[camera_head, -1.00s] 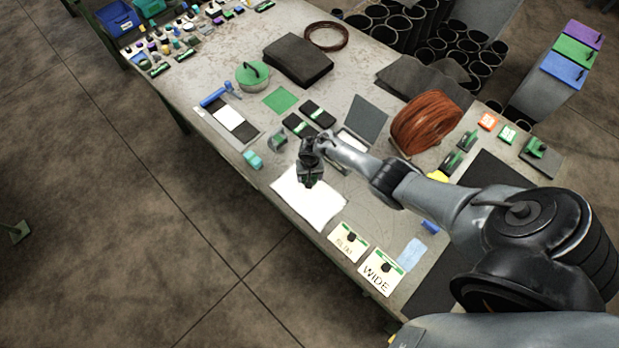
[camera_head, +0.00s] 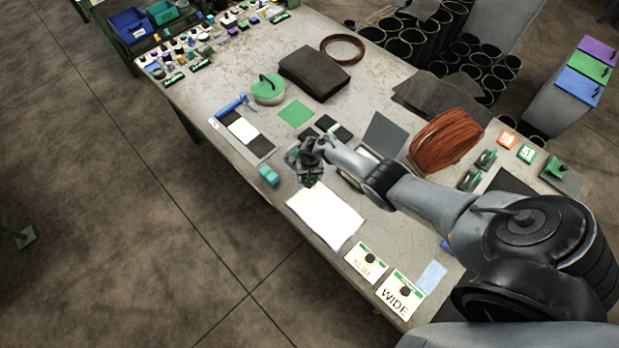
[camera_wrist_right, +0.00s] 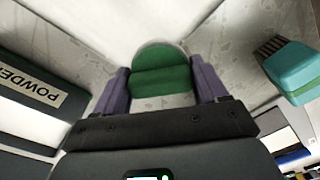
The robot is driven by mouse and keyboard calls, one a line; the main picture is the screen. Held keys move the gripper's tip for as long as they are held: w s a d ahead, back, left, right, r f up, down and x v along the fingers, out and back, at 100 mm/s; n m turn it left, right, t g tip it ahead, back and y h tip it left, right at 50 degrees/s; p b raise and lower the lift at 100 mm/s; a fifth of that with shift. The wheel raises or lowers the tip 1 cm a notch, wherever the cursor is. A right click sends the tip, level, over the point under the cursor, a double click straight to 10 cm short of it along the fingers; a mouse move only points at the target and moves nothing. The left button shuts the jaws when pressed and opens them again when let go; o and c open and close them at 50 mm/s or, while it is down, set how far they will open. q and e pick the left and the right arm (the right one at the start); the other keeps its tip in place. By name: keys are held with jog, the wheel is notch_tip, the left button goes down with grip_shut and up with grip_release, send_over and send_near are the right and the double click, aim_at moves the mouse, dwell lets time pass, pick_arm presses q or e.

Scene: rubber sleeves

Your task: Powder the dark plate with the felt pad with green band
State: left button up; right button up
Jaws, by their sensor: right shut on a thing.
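My right gripper (camera_head: 311,178) is shut on the felt pad with green band. In the right wrist view the pad (camera_wrist_right: 160,80) shows a green body and a pale rounded edge between the two fingers (camera_wrist_right: 161,88). The pad is hard to make out in the head view. The gripper is near the back edge of the white sheet (camera_head: 325,215); its height is unclear. A board with dark and white squares (camera_head: 260,145) lies to the left; which plate is meant is unclear. My left gripper is not in view.
A teal brush (camera_head: 268,175) lies just left of the gripper. A POWDER label (camera_wrist_right: 30,85) shows in the wrist view. SLIM (camera_head: 367,262) and WIDE (camera_head: 399,294) cards lie in front. An orange-brown coil (camera_head: 447,140) stands beyond the forearm.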

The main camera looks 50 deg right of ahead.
jog(key=shift+w, duration=0.35)
jog(key=shift+w+r+p, duration=0.4)
jog(key=shift+r+p, duration=0.1)
jog(key=shift+p, duration=0.05)
jog(key=shift+s+a+r+p, duration=0.25)
jog(key=shift+s+r+p, duration=0.2)
jog(key=shift+r, duration=0.1)
jog(key=shift+s+a+r+p, duration=0.25)
jog(key=shift+s+r+p, duration=0.15)
jog(key=shift+r, duration=0.1)
jog(key=shift+s+r+p, duration=0.1)
jog(key=shift+r+p, duration=0.95)
jog(key=shift+r, duration=0.05)
notch_tip(320, 180, up, 3)
jog(key=p, duration=0.3)
jog(key=shift+f, duration=0.1)
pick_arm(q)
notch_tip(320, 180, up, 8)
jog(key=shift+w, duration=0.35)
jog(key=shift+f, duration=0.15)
